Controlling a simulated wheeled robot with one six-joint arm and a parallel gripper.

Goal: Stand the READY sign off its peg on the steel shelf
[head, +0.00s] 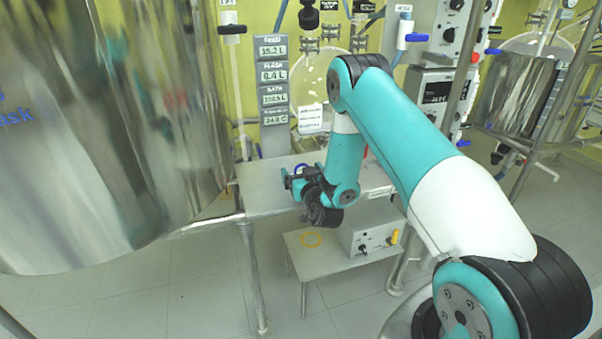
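The steel shelf (262,176) is a flat grey surface left of centre, below the column of display plates. A white card with small dark lettering (311,119) hangs upright behind the shelf. Its words are too small to read, so I cannot tell whether it is the READY sign, and no peg shows clearly. My gripper (291,180) is small and dark at the left end of my teal arm, over the shelf. A blue ring-like part (300,169) shows at or just behind it. I cannot tell whether the fingers are open or hold anything.
A large shiny steel vessel (110,130) fills the left. Display plates (273,80) stand behind the shelf. Bare shelf shows left of my gripper.

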